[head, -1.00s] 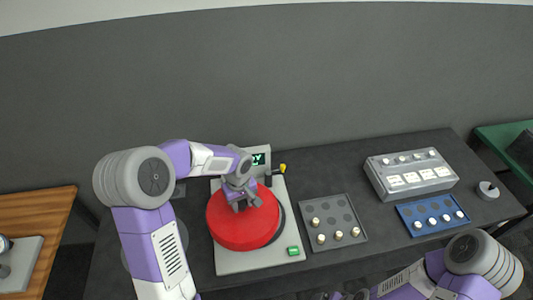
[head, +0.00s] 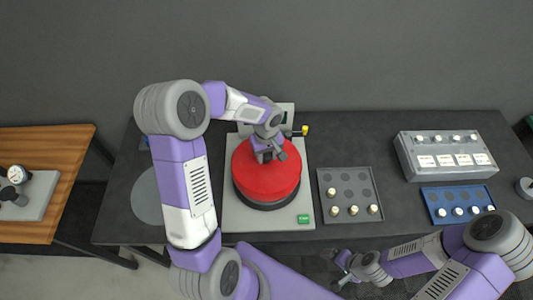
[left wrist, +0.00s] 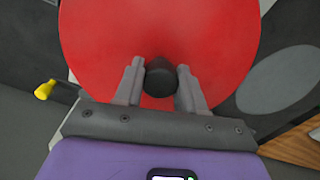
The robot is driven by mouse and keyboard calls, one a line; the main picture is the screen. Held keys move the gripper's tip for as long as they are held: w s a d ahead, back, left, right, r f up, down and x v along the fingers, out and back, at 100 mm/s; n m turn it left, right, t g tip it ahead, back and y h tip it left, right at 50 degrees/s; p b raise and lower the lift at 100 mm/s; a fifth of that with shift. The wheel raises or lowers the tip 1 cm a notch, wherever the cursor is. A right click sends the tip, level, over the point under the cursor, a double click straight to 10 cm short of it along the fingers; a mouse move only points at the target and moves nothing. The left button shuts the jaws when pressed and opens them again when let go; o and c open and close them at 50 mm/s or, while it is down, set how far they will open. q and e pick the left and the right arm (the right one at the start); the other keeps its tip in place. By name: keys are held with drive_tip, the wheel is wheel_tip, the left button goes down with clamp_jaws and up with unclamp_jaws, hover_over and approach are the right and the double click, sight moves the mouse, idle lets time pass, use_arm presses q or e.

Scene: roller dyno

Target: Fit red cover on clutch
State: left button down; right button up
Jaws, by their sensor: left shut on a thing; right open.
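The red cover (head: 267,183) is a large round disc with a dark knob at its centre, which shows in the left wrist view (left wrist: 160,76). It sits over the dark round clutch (head: 268,205), whose rim shows below its front edge. Whether the cover is fully seated I cannot tell. My left gripper (head: 268,157) is above the cover, shut on its knob; the cover also fills much of the left wrist view (left wrist: 215,40). My right gripper (head: 345,270) is open and empty at the table's front edge, away from the clutch.
The clutch stands on a pale machine base (head: 240,222) with a green button (head: 303,219) and a yellow-tipped lever (head: 300,131). To its right are a grey tray (head: 325,178) with pegs, a blue tray (head: 440,193) and a grey box (head: 407,160). A grey disc (head: 146,200) lies left.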

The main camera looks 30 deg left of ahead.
sight(267, 164)
idle(0.4)
use_arm(q)
drive_tip(key=shift+f+b, duration=0.15)
drive_tip(key=shift+b, duration=0.15)
drive_tip(key=shift+f+b, duration=0.15)
drive_tip(key=shift+b, duration=0.2)
drive_tip(key=shift+f+b, duration=2.45)
drive_tip(key=shift+f, duration=0.2)
drive_tip(key=shift+c, duration=0.9)
unclamp_jaws()
drive_tip(key=shift+r, duration=0.15)
